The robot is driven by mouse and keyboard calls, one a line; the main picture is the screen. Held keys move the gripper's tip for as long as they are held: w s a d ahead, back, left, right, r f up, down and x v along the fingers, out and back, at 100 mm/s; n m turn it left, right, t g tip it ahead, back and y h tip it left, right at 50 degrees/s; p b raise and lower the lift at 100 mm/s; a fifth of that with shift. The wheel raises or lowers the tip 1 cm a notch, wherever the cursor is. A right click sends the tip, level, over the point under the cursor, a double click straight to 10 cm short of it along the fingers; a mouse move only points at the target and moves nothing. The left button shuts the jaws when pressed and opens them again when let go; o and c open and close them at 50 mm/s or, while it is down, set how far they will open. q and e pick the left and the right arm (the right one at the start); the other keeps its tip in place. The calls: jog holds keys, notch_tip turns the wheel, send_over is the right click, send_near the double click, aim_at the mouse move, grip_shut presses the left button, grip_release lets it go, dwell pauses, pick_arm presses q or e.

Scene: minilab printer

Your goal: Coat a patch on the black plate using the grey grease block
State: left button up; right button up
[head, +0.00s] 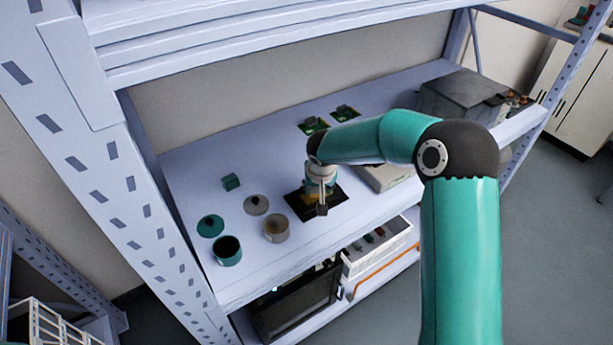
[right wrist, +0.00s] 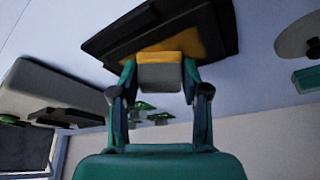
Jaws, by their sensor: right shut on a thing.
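The black plate (head: 296,207) lies flat on the shelf, partly covered by my right arm and gripper. In the right wrist view, the plate (right wrist: 110,32) shows with an orange-yellow patch (right wrist: 207,42) on its surface. My right gripper (right wrist: 160,76) is shut on the grey grease block (right wrist: 161,77), its fingers on both sides. The block's end towards the plate is orange-yellow and is at or very near the plate; exact contact is unclear. In the head view, my right gripper (head: 320,190) points down over the plate and the block cannot be made out. My left gripper is out of view.
Left of the plate are a beige pot (head: 276,231), a teal pot (head: 228,254), a beige lid (head: 256,205), a teal lid (head: 210,227) and a small teal block (head: 231,182). Green boards (head: 312,127) lie behind. A grey box (head: 462,98) stands at the right. Shelf uprights flank the space.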

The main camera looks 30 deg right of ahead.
aim_at(304, 198)
jog(key=a+b, duration=0.1)
jog(key=a, duration=0.1)
jog(key=a+b, duration=0.1)
jog(key=a, duration=0.1)
jog(key=shift+s+a+f+b, duration=0.1)
jog(key=shift+s+f+b, duration=0.1)
jog(key=shift+b, duration=0.1)
notch_tip(304, 198, up, 8)
jog(key=p, duration=0.4)
jog(key=shift+r, duration=0.25)
jog(key=shift+f, duration=0.1)
